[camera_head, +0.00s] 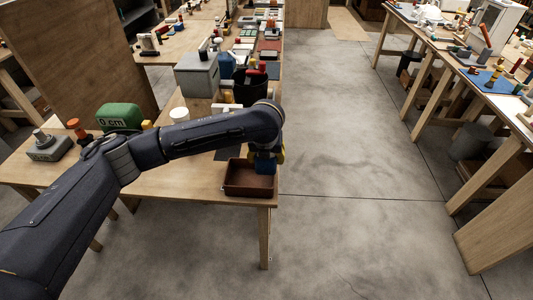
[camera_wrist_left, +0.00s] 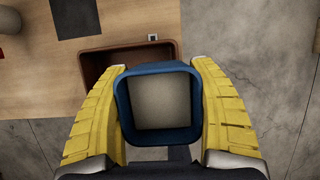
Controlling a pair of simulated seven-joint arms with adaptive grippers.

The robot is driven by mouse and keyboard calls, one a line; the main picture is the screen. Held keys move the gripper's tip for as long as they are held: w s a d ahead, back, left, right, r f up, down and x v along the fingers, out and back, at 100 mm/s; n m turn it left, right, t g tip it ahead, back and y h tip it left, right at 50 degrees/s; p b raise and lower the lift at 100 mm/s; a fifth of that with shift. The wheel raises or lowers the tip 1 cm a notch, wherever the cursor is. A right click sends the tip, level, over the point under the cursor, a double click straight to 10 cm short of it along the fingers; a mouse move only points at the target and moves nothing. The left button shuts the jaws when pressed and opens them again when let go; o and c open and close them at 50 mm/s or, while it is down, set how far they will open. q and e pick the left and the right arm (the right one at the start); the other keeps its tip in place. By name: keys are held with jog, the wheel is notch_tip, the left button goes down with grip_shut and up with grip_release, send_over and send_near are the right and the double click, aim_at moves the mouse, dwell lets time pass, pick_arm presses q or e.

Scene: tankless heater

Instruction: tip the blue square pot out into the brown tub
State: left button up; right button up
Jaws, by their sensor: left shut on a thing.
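My left gripper (camera_wrist_left: 160,112) has its yellow fingers shut on the sides of the blue square pot (camera_wrist_left: 160,68). In the left wrist view I look into the pot's open mouth and see a plain pale inside; I cannot make out any contents. The brown tub (camera_wrist_left: 100,66) lies below and behind the pot in that view, partly hidden by it. In the head view the pot (camera_head: 265,165) hangs at the right side of the brown tub (camera_head: 240,189), over or just above its rim. My right gripper is in neither view.
The tub stands at the front right corner of the wooden table (camera_head: 180,184). A black bucket (camera_head: 251,90), a grey box (camera_head: 197,74) and a green case (camera_head: 120,116) stand farther back. Open concrete floor (camera_head: 340,170) lies to the right.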

pick_arm(q)
jog(key=shift+f, duration=0.7)
jog(key=shift+f+h, duration=0.15)
jog(key=shift+h, duration=0.15)
jog(key=h, duration=0.1)
jog(key=d+r+h, duration=0.1)
jog(key=h, duration=0.1)
jog(key=shift+s+d+n+g, duration=0.1)
jog(key=shift+s+n+g, duration=0.05)
jog(key=shift+n+g, duration=0.2)
jog(key=h, duration=0.3)
jog(key=n+h, duration=0.1)
jog(key=shift+d+h, duration=0.3)
jog(key=shift+d+r, duration=0.1)
jog(key=shift+r, duration=0.05)
jog(key=shift+h, duration=0.7)
jog(key=shift+n, duration=0.25)
